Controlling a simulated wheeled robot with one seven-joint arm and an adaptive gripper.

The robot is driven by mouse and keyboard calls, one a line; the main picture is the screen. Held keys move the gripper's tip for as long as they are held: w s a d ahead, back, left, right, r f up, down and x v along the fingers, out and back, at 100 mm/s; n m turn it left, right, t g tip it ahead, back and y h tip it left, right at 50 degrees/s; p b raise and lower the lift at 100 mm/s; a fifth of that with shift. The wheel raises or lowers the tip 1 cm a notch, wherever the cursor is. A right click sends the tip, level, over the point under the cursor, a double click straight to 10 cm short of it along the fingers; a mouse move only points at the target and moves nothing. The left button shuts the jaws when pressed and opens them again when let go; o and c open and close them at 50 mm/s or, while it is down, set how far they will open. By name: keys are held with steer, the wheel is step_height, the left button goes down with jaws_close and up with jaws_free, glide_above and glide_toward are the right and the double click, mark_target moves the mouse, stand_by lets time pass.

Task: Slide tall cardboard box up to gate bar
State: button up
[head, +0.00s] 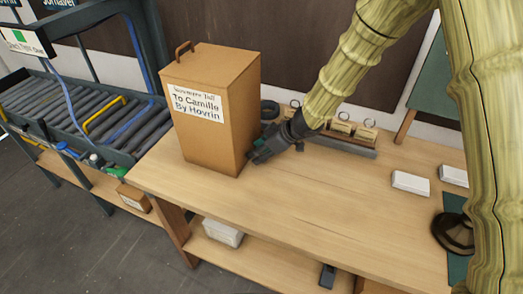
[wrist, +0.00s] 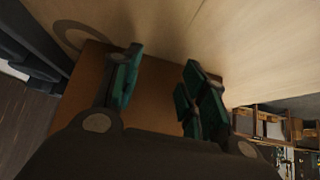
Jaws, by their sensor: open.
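The tall cardboard box (head: 215,120) stands upright on the wooden bench near its left end. It has a handle on top and a white label reading "To Camille By Hovrin". My gripper (head: 256,151) is low at the box's right side; I cannot tell whether it touches. In the wrist view my gripper (wrist: 163,88) is open, with green-padded fingers apart and the brown box face (wrist: 156,95) behind them. A yellow bar (head: 104,116) crosses the roller conveyor left of the box; I cannot tell whether it is the gate bar.
The roller conveyor (head: 62,108) adjoins the bench (head: 290,210) on the left. Behind my gripper is a rack with small wooden blocks (head: 352,132). White boxes (head: 410,183) and a dark round base (head: 453,233) are at right. The bench's front middle is clear.

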mark_target(249, 144)
steer(key=a+p, duration=0.1)
steer(key=a, duration=0.1)
steer(key=w+a+p, duration=0.1)
steer(key=a+p, duration=0.1)
steer(key=shift+w+a+r+p, duration=0.15)
steer(key=shift+w+a+p, duration=0.05)
steer(key=shift+a+p, duration=0.15)
steer(key=shift+w+a+p, duration=0.3)
steer(key=shift+a, duration=0.5)
steer(key=shift+w+a+p, duration=0.1)
steer(key=shift+a+p, duration=0.2)
steer(key=shift+p, duration=0.1)
steer(key=a+p, duration=0.1)
steer(key=a, duration=0.1)
steer(key=w+a+p, duration=0.1)
steer(key=a+p, duration=0.1)
steer(key=shift+w+a, duration=0.1)
steer(key=shift+w, duration=0.05)
steer(key=shift+w+a+p, duration=0.25)
steer(key=shift+a+p, duration=0.15)
steer(key=shift+a, duration=0.25)
